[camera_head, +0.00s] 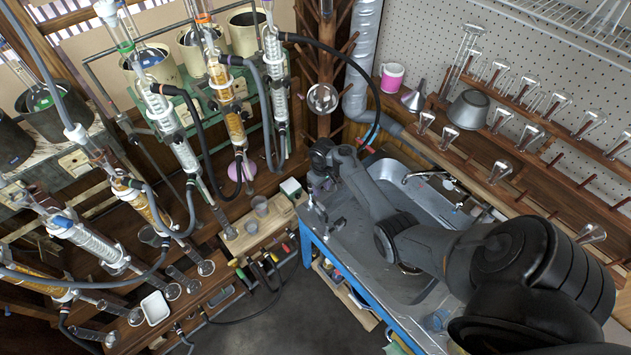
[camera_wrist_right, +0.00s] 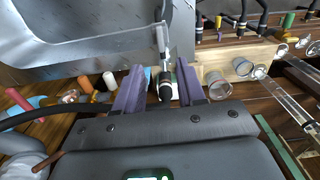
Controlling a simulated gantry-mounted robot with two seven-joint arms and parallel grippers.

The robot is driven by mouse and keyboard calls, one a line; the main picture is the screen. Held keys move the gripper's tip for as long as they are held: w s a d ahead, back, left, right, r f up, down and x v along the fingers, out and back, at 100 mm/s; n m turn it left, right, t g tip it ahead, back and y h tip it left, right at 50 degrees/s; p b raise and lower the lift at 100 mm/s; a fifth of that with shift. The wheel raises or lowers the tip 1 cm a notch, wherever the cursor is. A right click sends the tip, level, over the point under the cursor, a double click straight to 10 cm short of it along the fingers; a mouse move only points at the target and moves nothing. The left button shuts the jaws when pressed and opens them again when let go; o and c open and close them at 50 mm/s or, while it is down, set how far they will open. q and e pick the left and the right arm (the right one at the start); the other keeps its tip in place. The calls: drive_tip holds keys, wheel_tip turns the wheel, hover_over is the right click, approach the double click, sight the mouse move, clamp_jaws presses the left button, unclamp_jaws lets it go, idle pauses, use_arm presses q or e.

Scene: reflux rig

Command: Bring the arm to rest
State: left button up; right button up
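My right arm (camera_head: 425,245) reaches in from the lower right of the head view, over the sink. Its gripper (camera_head: 318,186) is small and partly hidden at the left corner of the sink. In the right wrist view the two purple fingers of this gripper (camera_wrist_right: 160,72) stand apart. A slim metal fitting with a black, orange-ringed end (camera_wrist_right: 165,84) shows between them; I cannot tell whether a finger touches it. My left gripper and arm are not in view.
The metal sink (camera_head: 408,282) lies under my right arm, with a tap (camera_head: 425,176) behind. A wooden block (camera_head: 240,240) with beakers (camera_head: 260,205) is left of the gripper. Glass condensers (camera_head: 178,140) and hoses crowd the left. Peg racks (camera_head: 500,165) with glassware line the right wall.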

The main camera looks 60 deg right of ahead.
drive_tip(key=s+a+f+n+g, duration=0.1)
drive_tip(key=s+a+f, duration=0.2)
drive_tip(key=s, duration=0.3)
drive_tip(key=s+a+f+n+h, duration=0.1)
drive_tip(key=s+a+f, duration=0.2)
drive_tip(key=s, duration=0.3)
drive_tip(key=s+a+f+n+g, duration=0.1)
drive_tip(key=s+a+f, duration=0.2)
drive_tip(key=s, duration=0.4)
drive_tip(key=shift+a+f+g+h, duration=0.1)
drive_tip(key=shift+a+g+h, duration=0.2)
drive_tip(key=shift+a+h, duration=0.15)
drive_tip(key=s+a+r+n+t+y, duration=0.1)
drive_tip(key=a+r+t, duration=0.1)
drive_tip(key=a+r, duration=0.55)
drive_tip(key=s+a+r+n+t, duration=0.1)
drive_tip(key=a+r, duration=0.4)
drive_tip(key=a, duration=0.6)
drive_tip(key=w+a+r+t+p, duration=0.1)
drive_tip(key=a+r+p, duration=0.1)
drive_tip(key=r+p, duration=0.5)
drive_tip(key=w+a+r+t+y+p, duration=0.1)
drive_tip(key=r+p, duration=0.6)
drive_tip(key=r, duration=1.1)
drive_tip(key=shift+w+a+r+t, duration=0.35)
drive_tip(key=shift+a+r+t, duration=0.05)
drive_tip(key=shift+a+t, duration=0.2)
